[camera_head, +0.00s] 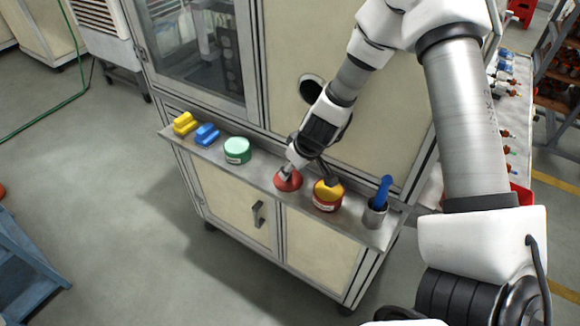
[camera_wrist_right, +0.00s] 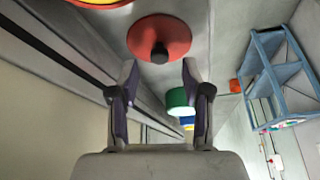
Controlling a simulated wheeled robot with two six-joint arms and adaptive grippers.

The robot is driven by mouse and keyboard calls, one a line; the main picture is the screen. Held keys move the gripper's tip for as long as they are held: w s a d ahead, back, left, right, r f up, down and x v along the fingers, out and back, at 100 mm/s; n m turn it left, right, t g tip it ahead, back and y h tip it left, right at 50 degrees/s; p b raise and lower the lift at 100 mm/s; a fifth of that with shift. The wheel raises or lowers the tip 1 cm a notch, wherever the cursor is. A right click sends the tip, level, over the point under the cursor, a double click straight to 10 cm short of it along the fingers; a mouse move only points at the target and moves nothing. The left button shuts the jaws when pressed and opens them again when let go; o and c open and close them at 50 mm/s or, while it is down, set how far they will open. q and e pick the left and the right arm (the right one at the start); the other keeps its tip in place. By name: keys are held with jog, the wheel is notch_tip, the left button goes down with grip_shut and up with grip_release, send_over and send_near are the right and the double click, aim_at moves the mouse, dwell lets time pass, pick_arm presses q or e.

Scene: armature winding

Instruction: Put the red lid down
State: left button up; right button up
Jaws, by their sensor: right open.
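The red lid (camera_head: 288,180) lies on the metal shelf of the cream cabinet, between the green container and the yellow-and-red container. In the right wrist view the red lid (camera_wrist_right: 160,37) shows as a flat disc with a dark knob, just beyond the fingertips. My right gripper (camera_head: 302,160) is right above the lid in the head view. In the right wrist view its two fingers (camera_wrist_right: 158,75) are spread apart with nothing between them. My left gripper is not in view.
On the shelf (camera_head: 262,172) stand a green container (camera_head: 237,151), a yellow-topped red container (camera_head: 327,195), a grey cup (camera_head: 375,214) with a blue tool, and yellow (camera_head: 185,123) and blue (camera_head: 207,134) pieces. The cabinet wall rises close behind.

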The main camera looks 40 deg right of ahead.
pick_arm(q)
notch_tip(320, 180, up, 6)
jog(key=p, duration=0.4)
pick_arm(e)
jog(key=v, duration=0.8)
jog(key=shift+s+r, duration=0.2)
jog(key=shift+r, duration=0.15)
jog(key=shift+w, duration=0.1)
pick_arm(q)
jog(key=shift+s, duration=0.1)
